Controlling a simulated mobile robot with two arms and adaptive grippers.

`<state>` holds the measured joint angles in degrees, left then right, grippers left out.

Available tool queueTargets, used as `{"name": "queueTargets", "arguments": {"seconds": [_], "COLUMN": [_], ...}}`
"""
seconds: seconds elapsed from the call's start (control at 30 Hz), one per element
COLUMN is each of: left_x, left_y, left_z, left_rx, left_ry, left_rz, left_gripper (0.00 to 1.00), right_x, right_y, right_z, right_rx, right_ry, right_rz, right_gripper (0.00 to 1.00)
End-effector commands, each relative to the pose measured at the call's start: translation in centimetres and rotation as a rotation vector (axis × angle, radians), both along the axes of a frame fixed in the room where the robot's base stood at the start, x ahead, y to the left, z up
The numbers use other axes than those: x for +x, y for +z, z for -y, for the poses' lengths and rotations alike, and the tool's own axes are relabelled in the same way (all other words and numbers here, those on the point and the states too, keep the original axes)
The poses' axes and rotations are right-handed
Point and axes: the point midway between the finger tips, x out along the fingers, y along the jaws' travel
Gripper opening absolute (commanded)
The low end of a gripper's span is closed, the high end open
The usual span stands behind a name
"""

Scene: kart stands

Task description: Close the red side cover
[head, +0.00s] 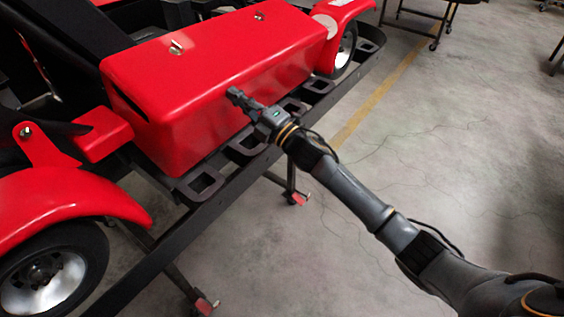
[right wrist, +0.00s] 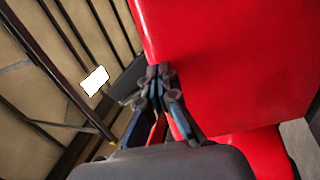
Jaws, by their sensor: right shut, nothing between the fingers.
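The red side cover (head: 225,85) is a long glossy box on the side of the kart, with two small metal latches on its top. It looks seated on the kart's side; whether it is fully closed I cannot tell. My right gripper (head: 235,94) is shut and empty, in front of the cover's outer face. In the right wrist view the shut fingers (right wrist: 157,75) show at the edge of the red cover (right wrist: 235,65); whether they touch it I cannot tell. My left gripper is not in view.
A black side rail (head: 200,225) with step-like openings runs along the kart below the cover. Red fenders (head: 70,200) and wheels (head: 45,275) stand at both ends. Stand legs with casters (head: 296,196) reach the floor. The concrete floor (head: 450,150) at right is open.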

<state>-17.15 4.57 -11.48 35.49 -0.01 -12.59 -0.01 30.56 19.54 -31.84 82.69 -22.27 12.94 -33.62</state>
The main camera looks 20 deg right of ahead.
Motion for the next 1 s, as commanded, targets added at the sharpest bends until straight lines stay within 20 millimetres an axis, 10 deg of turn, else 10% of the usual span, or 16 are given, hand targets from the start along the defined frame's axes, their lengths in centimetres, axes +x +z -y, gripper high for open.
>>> {"name": "queueTargets", "arguments": {"seconds": [0.1,1.0], "left_x": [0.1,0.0], "left_y": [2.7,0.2], "left_z": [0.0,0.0], "left_rx": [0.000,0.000], "left_ry": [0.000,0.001], "left_rz": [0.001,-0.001], "left_gripper": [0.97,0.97], "right_x": [1.3,5.7], "right_y": [1.4,2.4], "right_z": [-0.9,-4.3], "right_rx": [-0.038,-0.042], "right_ry": [-0.002,-0.004], "right_rz": [-0.043,-0.050], "right_gripper": [0.00,0.00]}}
